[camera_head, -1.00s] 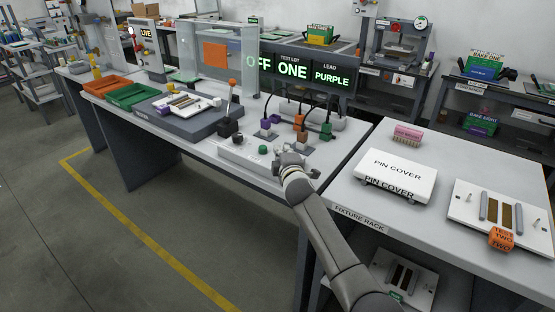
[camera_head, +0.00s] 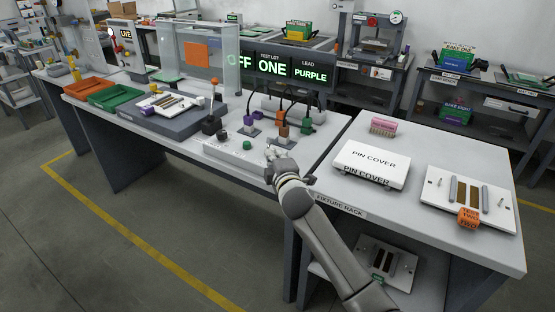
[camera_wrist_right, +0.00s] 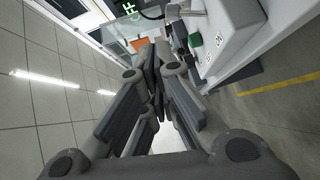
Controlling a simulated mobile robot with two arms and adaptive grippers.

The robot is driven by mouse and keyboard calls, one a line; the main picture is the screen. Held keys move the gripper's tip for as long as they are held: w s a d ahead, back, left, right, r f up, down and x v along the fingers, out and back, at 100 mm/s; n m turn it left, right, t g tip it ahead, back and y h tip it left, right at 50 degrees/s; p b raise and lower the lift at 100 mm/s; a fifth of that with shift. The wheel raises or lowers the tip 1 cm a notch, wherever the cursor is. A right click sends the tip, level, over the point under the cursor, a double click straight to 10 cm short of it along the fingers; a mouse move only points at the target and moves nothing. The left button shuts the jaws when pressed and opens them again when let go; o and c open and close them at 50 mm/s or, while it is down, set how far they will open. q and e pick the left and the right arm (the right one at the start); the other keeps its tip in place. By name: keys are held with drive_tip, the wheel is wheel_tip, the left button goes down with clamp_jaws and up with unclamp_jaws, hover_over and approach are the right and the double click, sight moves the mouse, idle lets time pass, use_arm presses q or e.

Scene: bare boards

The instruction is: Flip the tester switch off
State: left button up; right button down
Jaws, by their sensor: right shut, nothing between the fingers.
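The tester is a low pale box (camera_head: 228,152) on the front of the workbench, with a green button (camera_head: 247,145) on top. In the right wrist view its pale side (camera_wrist_right: 235,40) carries an "ON" label, and the green button (camera_wrist_right: 195,40) shows beside it. I cannot clearly pick out the switch lever. My right gripper (camera_head: 271,156) is at the box's right end, shut and empty; whether it touches the box is unclear. Its fingers (camera_wrist_right: 158,65) fill the middle of the wrist view. My left gripper is not in view.
Purple, orange and green plugs (camera_head: 282,133) with black cables stand behind the tester. A display (camera_head: 272,68) reads ONE and PURPLE, with a partly hidden "FF". A pin cover (camera_head: 372,163) and a fixture plate (camera_head: 440,200) lie on the right table. Trays (camera_head: 115,96) sit left.

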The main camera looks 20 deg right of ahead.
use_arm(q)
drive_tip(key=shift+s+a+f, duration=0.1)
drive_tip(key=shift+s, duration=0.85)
use_arm(e)
drive_tip(key=s, duration=0.3)
drive_tip(key=shift+a+r, duration=0.1)
drive_tip(key=shift+r, duration=0.3)
